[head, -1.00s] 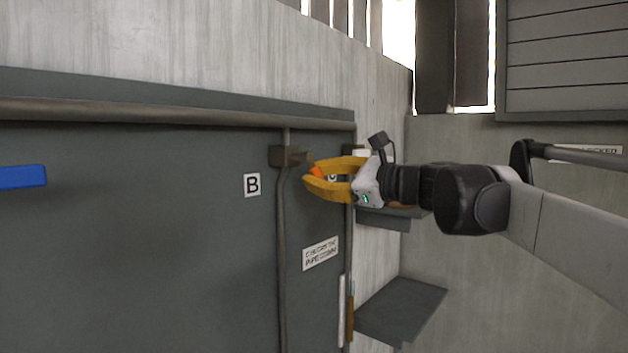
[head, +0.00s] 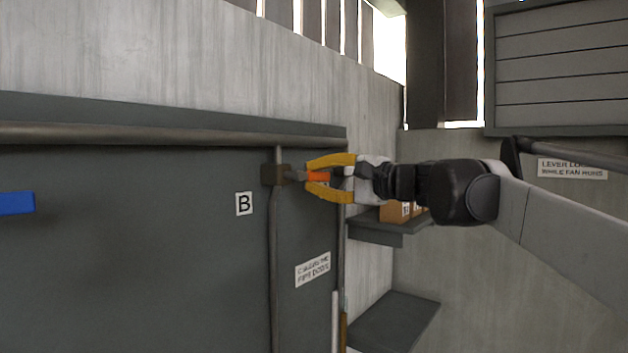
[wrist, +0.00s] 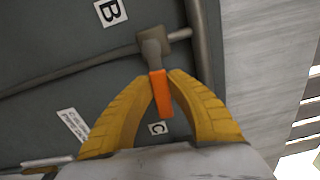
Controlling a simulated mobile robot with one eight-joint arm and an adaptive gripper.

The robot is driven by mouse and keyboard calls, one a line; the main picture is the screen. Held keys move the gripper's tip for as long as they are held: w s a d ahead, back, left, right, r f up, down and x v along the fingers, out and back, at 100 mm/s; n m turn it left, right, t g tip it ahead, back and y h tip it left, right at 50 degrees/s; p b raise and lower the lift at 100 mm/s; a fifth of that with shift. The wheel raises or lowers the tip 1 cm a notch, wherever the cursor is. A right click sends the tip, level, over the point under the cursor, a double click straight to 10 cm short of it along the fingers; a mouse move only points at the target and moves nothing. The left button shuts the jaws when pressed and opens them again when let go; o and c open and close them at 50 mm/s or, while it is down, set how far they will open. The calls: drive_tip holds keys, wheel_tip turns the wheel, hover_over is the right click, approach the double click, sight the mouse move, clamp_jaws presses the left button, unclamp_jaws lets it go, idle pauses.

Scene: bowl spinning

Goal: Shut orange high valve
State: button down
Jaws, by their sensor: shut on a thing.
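The orange valve handle (head: 318,176) sticks out to the right from a dark brown valve body (head: 275,174) on a thin vertical pipe. My gripper (head: 309,176) has its yellow fingers on either side of the handle, one above and one below in the head view. In the wrist view, the orange handle (wrist: 160,93) points down from the valve body (wrist: 153,46). My gripper (wrist: 160,78) is shut on it there, with the fingertips near the handle's upper end. Part of the handle is hidden by the fingers in the head view.
A label "B" (head: 244,203) is on the dark panel left of the pipe. A blue handle (head: 16,203) is at the far left. Grey shelves (head: 376,229) stand below my arm, the upper one with brown boxes (head: 396,211). A grey lever (head: 575,155) is at the right.

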drive_tip(key=shift+r+n, duration=0.2)
drive_tip(key=shift+n, duration=0.3)
drive_tip(key=shift+r, duration=0.1)
drive_tip(key=c, duration=1.3)
unclamp_jaws()
drive_tip(key=v, duration=1.2)
